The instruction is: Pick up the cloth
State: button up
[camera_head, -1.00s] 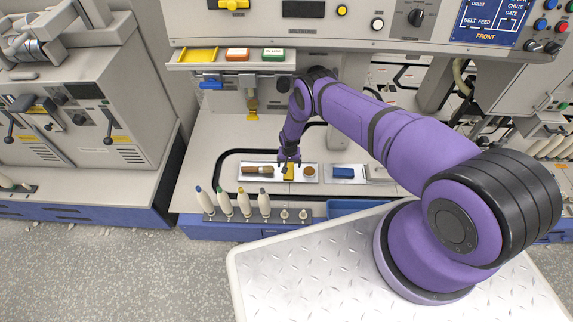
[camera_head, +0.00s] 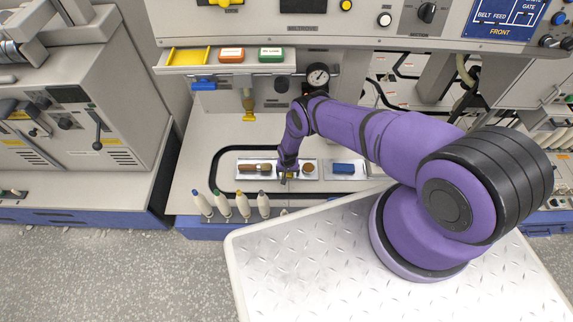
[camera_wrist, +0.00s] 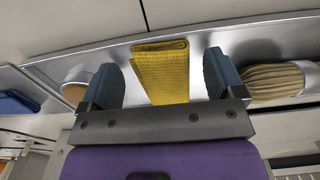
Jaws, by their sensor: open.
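The cloth (camera_wrist: 161,72) is a folded, ribbed yellow piece lying on a shiny metal tray (camera_wrist: 120,58), seen in the wrist view. My gripper (camera_wrist: 163,66) is open, with one blue-grey finger on each side of the cloth and a gap on both sides. Whether the fingertips touch the tray is unclear. In the head view my gripper (camera_head: 287,178) is low over the middle of the tray (camera_head: 245,176) and hides nearly all of the cloth.
A brown-handled brush-like item (camera_head: 254,168) lies left of the cloth and a round tan item (camera_head: 307,167) right of it. A blue item (camera_head: 343,168) is on a second tray. Several upright bobbins (camera_head: 243,205) stand in front. A gauge (camera_head: 317,76) and machine panel rise behind.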

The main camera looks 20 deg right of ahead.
jog(key=shift+f, duration=0.25)
jog(key=shift+c, duration=0.5)
jog(key=c, duration=0.9)
jog(key=shift+r, duration=0.15)
